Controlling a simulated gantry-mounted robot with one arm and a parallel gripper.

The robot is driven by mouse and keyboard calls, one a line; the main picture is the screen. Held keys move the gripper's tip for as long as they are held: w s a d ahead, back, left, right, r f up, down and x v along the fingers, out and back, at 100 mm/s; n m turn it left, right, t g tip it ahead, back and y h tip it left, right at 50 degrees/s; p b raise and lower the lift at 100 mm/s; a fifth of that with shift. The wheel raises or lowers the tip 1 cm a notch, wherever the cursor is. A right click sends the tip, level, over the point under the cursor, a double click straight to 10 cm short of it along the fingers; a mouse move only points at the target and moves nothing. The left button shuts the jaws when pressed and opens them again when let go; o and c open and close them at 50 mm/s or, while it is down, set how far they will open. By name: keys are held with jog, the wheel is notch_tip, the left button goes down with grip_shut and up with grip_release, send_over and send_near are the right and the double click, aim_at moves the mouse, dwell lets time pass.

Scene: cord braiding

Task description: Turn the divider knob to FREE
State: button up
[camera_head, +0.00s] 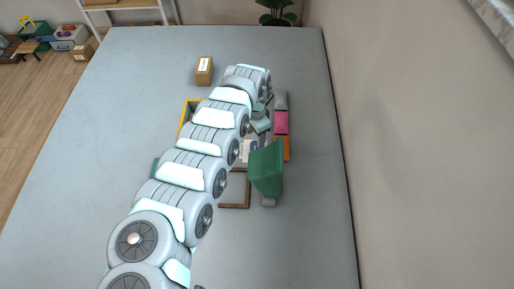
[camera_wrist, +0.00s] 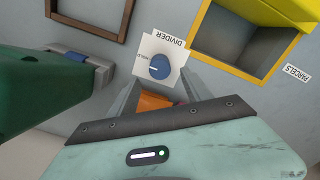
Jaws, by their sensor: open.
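The divider knob (camera_wrist: 159,67) is a round blue dial with a white pointer mark. It sits on a white plate (camera_wrist: 174,51) labelled DIVIDER, upside down in the wrist view. The pointer lies toward the picture's left, near small lettering that looks like HOLD. No FREE mark is legible. My gripper (camera_wrist: 158,84) is open, its two grey fingers reaching toward the plate with the knob between their lines, apparently not gripping it. Whether a finger touches is unclear. In the head view the white plate (camera_head: 246,152) shows partly beside my arm.
A green hood-like object (camera_head: 267,168) stands close beside the plate. A yellow bin (camera_wrist: 208,42) labelled PARCELS and a brown frame (camera_wrist: 122,28) lie near. An orange piece (camera_wrist: 155,102) shows between my fingers. Pink (camera_head: 281,122) and grey blocks line the right. The table's left is clear.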

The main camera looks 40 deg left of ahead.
aim_at(256, 144)
notch_tip(256, 144, down, 8)
jog(key=b, duration=0.2)
jog(key=shift+r+b, duration=0.25)
jog(key=shift+b, duration=0.15)
jog(key=shift+c, duration=0.4)
grip_shut()
